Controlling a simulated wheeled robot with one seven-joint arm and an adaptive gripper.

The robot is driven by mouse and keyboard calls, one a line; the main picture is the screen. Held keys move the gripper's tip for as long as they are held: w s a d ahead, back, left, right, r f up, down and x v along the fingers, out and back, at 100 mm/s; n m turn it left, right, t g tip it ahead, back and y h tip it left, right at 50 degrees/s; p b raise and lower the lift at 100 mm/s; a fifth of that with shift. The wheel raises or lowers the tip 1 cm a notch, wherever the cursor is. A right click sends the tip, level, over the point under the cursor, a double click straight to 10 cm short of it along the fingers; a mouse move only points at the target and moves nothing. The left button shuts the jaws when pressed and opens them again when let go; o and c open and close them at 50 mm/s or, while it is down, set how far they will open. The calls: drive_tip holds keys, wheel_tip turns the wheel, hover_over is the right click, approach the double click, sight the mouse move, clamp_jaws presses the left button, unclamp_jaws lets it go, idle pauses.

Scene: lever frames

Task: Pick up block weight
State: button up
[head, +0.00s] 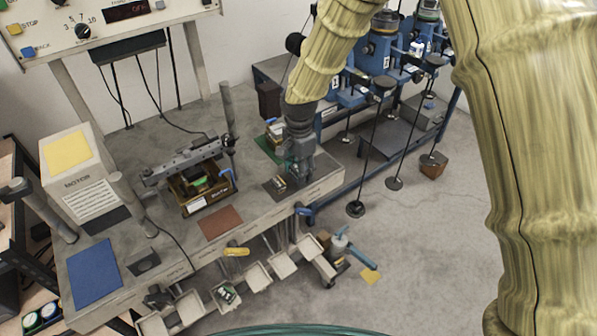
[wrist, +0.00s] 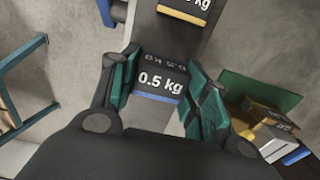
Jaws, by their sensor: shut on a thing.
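The block weight (wrist: 158,84) is a dark block marked "0.5 kg" with a blue stripe, between the teal fingers in the wrist view. My gripper (wrist: 164,74) is shut on it, one finger at each side. In the head view my gripper (head: 297,172) points down over the right end of the grey bench, beside a dark mat with small blocks. The held block is hard to make out there. I cannot tell whether it touches the surface beneath. Another dark weight (wrist: 186,8) with a yellow stripe lies beyond it, its number cut off.
A green mat with boxes (wrist: 262,118) lies right of my gripper in the wrist view. A lever beam (head: 185,165) stands over a cardboard box (head: 196,203) left of it. A brown mat (head: 221,222) is bare. Bins (head: 258,276) hang along the bench's front edge.

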drive_tip(key=shift+r, duration=0.1)
drive_tip(key=shift+r+b, duration=0.65)
drive_tip(key=shift+r, duration=0.15)
drive_tip(key=shift+s+a+r+b, duration=0.2)
drive_tip(key=shift+s+r+b, duration=0.3)
drive_tip(key=shift+r+b, duration=0.25)
drive_tip(key=s+a+r+b, duration=0.1)
drive_tip(key=s+a+b, duration=0.2)
drive_tip(key=s, duration=1.1)
drive_tip(key=shift+a+r+b, duration=0.35)
drive_tip(key=shift+a+r, duration=0.05)
drive_tip(key=shift+a, duration=0.75)
